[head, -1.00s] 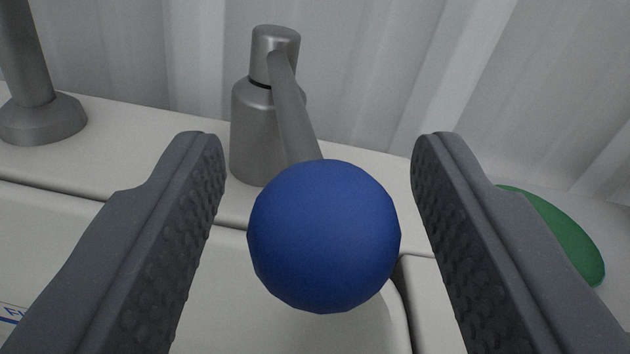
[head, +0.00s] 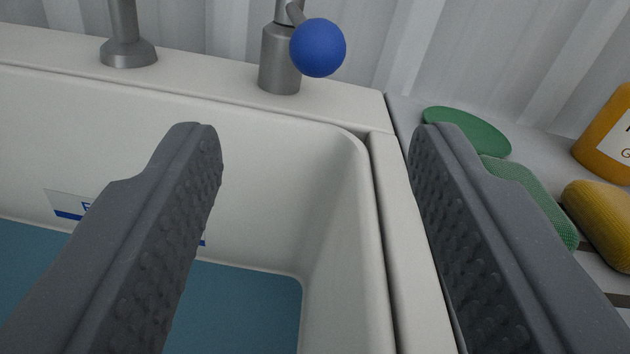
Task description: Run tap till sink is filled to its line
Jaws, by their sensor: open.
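The blue ball knob (head: 317,47) sits on the short lever of the grey metal tap valve (head: 281,62) at the sink's back rim. My gripper (head: 312,145) is open and empty, its fingers over the sink, nearer to me than the knob and apart from it. The white sink (head: 270,150) holds blue-green water (head: 235,300). A white label (head: 66,203) with a blue line is on its far inner wall, partly behind my left finger. The water's edge shows a little below that line. The spout pipe (head: 126,40) rises at upper left; its outlet is out of view.
Right of the sink, a grey counter holds a green round piece (head: 468,131), a green sponge (head: 530,195), a yellow sponge (head: 600,220) and an orange bottle (head: 607,140). A ribbed pale wall (head: 450,45) stands close behind the tap.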

